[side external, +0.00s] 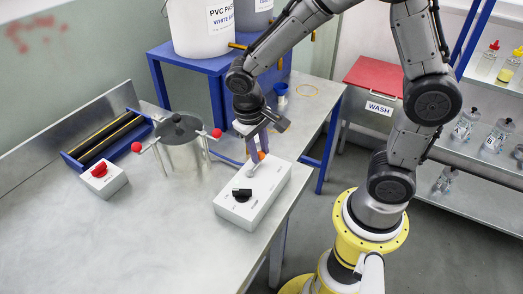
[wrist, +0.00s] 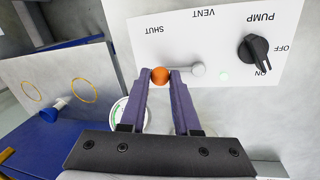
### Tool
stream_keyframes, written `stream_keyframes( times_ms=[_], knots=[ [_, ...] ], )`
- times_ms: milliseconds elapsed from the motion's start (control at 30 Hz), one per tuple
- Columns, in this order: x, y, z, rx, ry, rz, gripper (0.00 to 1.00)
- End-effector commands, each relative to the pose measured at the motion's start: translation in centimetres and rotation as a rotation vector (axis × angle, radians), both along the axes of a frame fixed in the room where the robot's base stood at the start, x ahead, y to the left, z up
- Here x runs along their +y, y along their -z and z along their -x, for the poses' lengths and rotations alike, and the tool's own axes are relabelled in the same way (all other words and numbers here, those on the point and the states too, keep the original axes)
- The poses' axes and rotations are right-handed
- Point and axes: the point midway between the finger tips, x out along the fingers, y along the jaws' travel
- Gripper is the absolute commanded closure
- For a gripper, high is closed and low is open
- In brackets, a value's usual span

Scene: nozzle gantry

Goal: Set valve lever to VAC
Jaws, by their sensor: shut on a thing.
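The white control box (side external: 262,190) stands on the bench's right part. In the wrist view its panel (wrist: 150,50) reads SHUT, VENT and PUMP upside down; I see no VAC label. The valve lever has a grey pivot (wrist: 198,70) and an orange ball knob (wrist: 160,76). The lever points left from the pivot in the wrist view, with the knob below the word SHUT. My gripper (wrist: 160,80) is shut on the orange knob, one purple finger on each side. In the side view my gripper (side external: 255,148) reaches down to the box's far end.
A round gauge (wrist: 124,112) is partly hidden behind a finger. A lidded metal pot (side external: 182,140) with red-knobbed clamps and a red-switch box (side external: 103,180) stand left.

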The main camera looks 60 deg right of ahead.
Motion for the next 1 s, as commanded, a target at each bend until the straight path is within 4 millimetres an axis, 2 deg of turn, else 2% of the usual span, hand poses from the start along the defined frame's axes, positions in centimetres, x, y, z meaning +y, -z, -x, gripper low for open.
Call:
stream_keyframes(
  times_ms=[633, 667, 800, 1000],
  knots=[
    [-0.01, -0.07, -0.38, -0.005, -0.054, 0.000, 1.00],
    [-0.01, -0.07, -0.38, -0.005, -0.054, 0.000, 0.68],
    [-0.01, -0.06, -0.34, -0.004, -0.053, 0.000, 0.42],
    [0.00, -0.02, -0.28, -0.002, -0.052, 0.000, 0.40]
  ],
)
